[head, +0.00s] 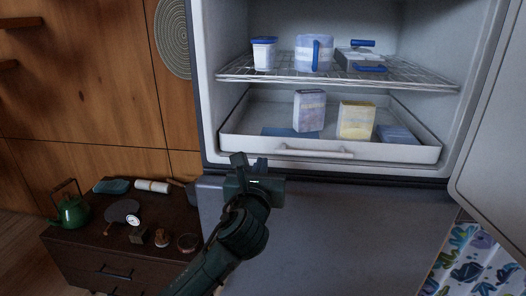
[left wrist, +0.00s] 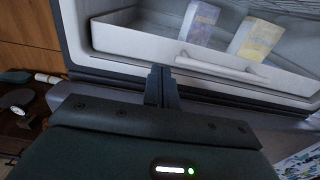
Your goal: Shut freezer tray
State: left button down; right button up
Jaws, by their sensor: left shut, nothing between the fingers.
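The white freezer tray (head: 400,150) sits at the bottom of the open freezer compartment, under a wire shelf, with a bar handle (head: 314,153) on its front. It holds a purple carton (head: 309,110), a yellow carton (head: 356,119) and flat blue packs. The tray front (left wrist: 135,42) also shows in the left wrist view, with its handle (left wrist: 220,68) right of the fingers. My left gripper (head: 248,161) is shut and empty, just in front of the tray's left front, left of the handle. I cannot tell whether it touches the tray. My right gripper is not in view.
The open freezer door (head: 492,150) stands at the right. The wire shelf (head: 335,78) above bears tubs and a jug. A dark low cabinet (head: 85,245) with a green kettle (head: 71,209) and small items stands at the left. A patterned cloth (head: 475,262) is at lower right.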

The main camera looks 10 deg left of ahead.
aim_at(266, 144)
pick_arm(q)
jog(key=w, duration=0.7)
jog(key=shift+w, duration=0.2)
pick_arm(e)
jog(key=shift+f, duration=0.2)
pick_arm(q)
jog(key=shift+w+a, duration=0.1)
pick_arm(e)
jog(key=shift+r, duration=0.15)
